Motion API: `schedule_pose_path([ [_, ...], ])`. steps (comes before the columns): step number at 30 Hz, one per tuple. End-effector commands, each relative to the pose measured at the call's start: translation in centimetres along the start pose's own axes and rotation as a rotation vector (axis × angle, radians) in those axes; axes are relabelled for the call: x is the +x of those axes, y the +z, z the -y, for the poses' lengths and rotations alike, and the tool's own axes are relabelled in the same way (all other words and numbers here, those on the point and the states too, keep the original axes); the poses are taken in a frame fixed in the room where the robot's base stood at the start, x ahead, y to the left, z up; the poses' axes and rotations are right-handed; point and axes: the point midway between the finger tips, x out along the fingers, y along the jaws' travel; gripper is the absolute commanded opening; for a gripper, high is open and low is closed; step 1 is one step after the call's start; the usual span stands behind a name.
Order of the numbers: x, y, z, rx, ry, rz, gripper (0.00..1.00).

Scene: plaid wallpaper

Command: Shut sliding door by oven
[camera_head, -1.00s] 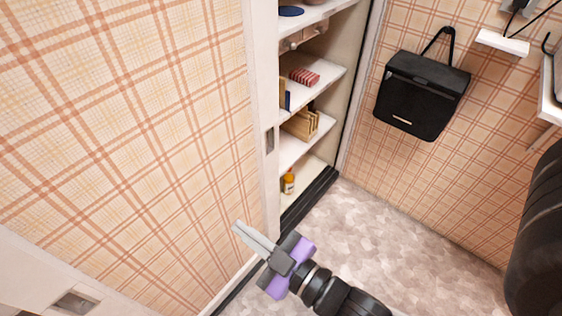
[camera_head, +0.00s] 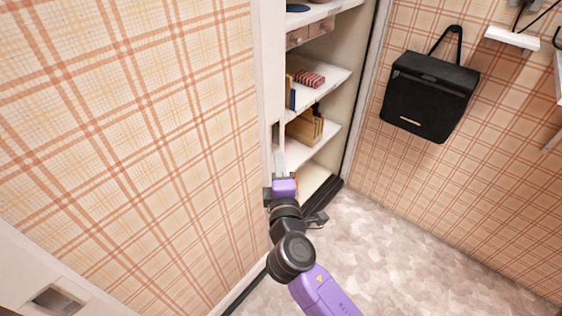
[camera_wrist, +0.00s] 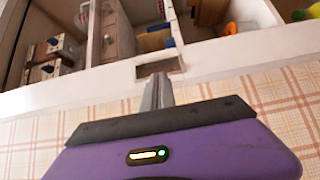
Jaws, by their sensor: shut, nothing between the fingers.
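The sliding door (camera_head: 135,130) is a plaid panel with a white edge frame at the left in the head view. It stands partly open, with shelves showing beyond its edge. A recessed handle (camera_wrist: 170,66) sits in the white frame in the wrist view. My gripper (camera_head: 281,150) is at the door's leading edge, its fingers shut and empty. In the wrist view the fingertips (camera_wrist: 157,82) reach the lower edge of the handle recess; I cannot tell whether they touch it. No oven is recognisable.
White shelves (camera_head: 325,85) hold wooden boxes, books and small items in the opening. A black bag (camera_head: 430,95) hangs on the plaid wall at right. A white wall shelf (camera_head: 512,39) is at upper right. The floor (camera_head: 400,240) right of my arm is clear.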

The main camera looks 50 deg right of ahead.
Motion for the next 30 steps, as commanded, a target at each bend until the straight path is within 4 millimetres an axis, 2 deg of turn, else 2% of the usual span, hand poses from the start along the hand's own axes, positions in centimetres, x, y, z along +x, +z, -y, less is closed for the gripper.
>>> schedule_pose_path([
  [6,4.1,0.1,-0.1,0.002,0.001,0.002,0.00],
  [12,6.6,0.0,0.0,0.002,0.000,0.000,0.00],
  [18,7.4,0.0,0.0,0.003,-0.001,-0.002,0.00],
  [30,7.7,0.2,0.0,0.003,-0.001,-0.001,0.00],
])
